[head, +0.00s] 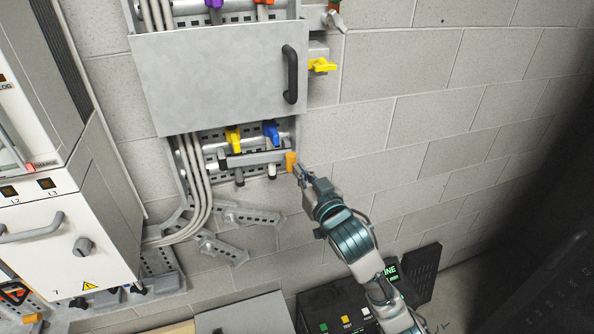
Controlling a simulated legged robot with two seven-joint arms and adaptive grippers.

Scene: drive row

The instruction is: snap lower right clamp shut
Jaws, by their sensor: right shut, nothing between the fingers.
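The lower right clamp looks to be the orange piece (291,161) at the right end of the lower rail, below the grey panel. My right gripper (299,170) is at this orange piece, just to its lower right. Its fingers are shut with nothing between them. I cannot tell whether the fingertips touch the clamp, or whether the clamp is open or closed. My left gripper is not in view.
A grey panel with a black handle (290,74) hangs above the rail. Yellow (233,138) and blue (270,132) levers sit left of the clamp. Grey cables (196,190) run down the left. A white cabinet (75,245) stands at left. The block wall to the right is clear.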

